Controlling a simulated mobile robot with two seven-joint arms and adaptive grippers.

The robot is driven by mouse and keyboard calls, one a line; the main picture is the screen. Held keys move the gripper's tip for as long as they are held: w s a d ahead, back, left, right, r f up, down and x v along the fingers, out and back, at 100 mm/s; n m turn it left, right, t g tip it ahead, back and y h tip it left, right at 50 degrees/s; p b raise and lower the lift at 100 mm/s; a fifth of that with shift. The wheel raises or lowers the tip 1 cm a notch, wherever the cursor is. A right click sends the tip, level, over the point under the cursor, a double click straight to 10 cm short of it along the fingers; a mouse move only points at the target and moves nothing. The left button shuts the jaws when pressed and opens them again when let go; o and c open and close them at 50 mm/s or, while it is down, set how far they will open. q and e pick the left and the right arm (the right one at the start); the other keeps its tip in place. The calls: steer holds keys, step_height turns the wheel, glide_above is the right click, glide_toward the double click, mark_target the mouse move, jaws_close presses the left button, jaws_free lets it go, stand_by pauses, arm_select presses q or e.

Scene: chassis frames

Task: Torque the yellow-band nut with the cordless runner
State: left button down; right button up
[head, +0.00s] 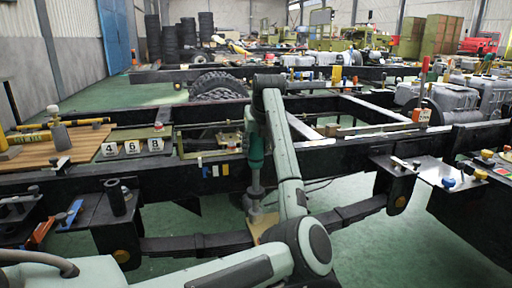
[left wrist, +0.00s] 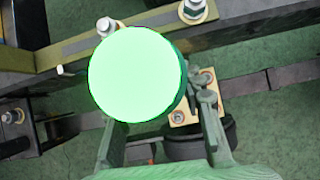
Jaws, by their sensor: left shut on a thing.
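The cordless runner (head: 256,150) is a green upright tool with a grey lower shaft, just left of my forearm in the head view. My left gripper (head: 257,122) is shut around its upper body. In the left wrist view the runner's round bright green top (left wrist: 138,75) fills the middle, between the fingers. The shaft reaches down to a tan plate (head: 265,228) beside the dark leaf spring; the plate also shows in the left wrist view (left wrist: 182,115) with bolt heads on it. Whether the socket touches a nut is hidden. I cannot make out which nut has a yellow band. My right gripper is not in view.
Dark chassis rails cross the view. Blue, white and yellow marks (head: 214,171) sit on the near rail. A wooden board (head: 95,142) and number blocks (head: 131,147) stand at left, and a metal shelf with small parts (head: 425,172) at right. Green floor shows below.

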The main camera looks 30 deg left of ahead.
arm_select(q)
steer(key=shift+f, duration=0.25)
stand_by(0.5)
steer(key=shift+f, duration=0.2)
stand_by(0.6)
steer(key=shift+r, duration=0.15)
stand_by(1.6)
steer(key=shift+r, duration=0.5)
steer(key=shift+r+p, duration=0.8)
steer(key=shift+r, duration=0.35)
steer(key=shift+r, duration=0.1)
steer(key=shift+r+p, duration=1.5)
steer(key=shift+r, duration=0.9)
